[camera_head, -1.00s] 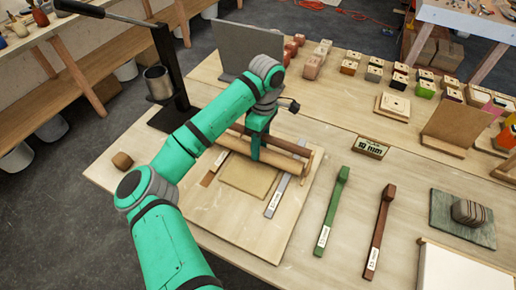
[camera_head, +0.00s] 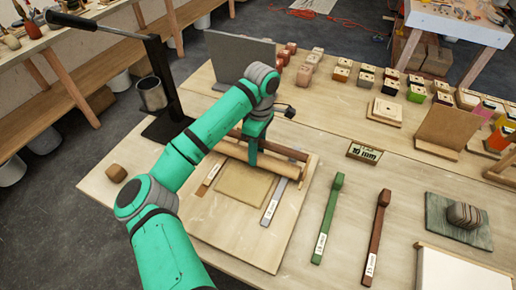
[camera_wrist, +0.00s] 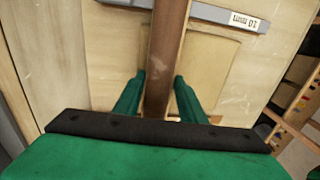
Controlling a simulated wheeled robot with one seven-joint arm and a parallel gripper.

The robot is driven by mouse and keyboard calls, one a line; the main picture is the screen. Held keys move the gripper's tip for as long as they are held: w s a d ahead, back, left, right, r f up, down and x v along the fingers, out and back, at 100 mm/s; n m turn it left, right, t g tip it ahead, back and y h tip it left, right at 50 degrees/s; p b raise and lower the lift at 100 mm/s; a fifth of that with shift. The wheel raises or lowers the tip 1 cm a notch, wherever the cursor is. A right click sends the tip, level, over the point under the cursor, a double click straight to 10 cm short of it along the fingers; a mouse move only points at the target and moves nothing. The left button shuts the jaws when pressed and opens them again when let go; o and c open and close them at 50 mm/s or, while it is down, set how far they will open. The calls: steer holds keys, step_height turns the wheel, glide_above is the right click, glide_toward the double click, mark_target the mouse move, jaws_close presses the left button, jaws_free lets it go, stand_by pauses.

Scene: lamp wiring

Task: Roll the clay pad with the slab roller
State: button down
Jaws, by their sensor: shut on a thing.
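The tan clay pad (camera_head: 243,186) lies flat on a wooden board (camera_head: 243,240). A brown strip (camera_head: 209,179) lies at its left and a grey strip (camera_head: 273,204) at its right. My gripper (camera_head: 252,160) is shut on the wooden roller (camera_head: 228,150), which crosses the pad's far side. Whether the roller touches the pad or strips is hard to tell. In the wrist view the roller (camera_wrist: 167,45) runs between my two fingers, with the pad (camera_wrist: 212,70) beneath and the grey strip, labelled 10 mm, (camera_wrist: 195,13) beyond.
A green strip (camera_head: 327,220) and a red-brown strip (camera_head: 376,240) lie right of the board. A 10 mm sign (camera_head: 364,153) stands behind them. A black lever stand (camera_head: 165,75) with a metal cup is at the left. A grey upright panel (camera_head: 238,60) stands behind the roller.

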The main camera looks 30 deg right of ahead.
steer(key=shift+s+a, duration=0.85)
steer(key=shift+a, duration=0.3)
steer(key=shift+s+a, duration=0.85)
steer(key=shift+a, duration=0.3)
steer(key=shift+s+a+f, duration=0.1)
steer(key=shift+s+a, duration=0.9)
steer(key=shift+a, duration=0.3)
steer(key=shift+s+a, duration=1.1)
steer(key=shift+a, duration=0.25)
step_height(320, 180, up, 6)
steer(key=shift+r, duration=0.2)
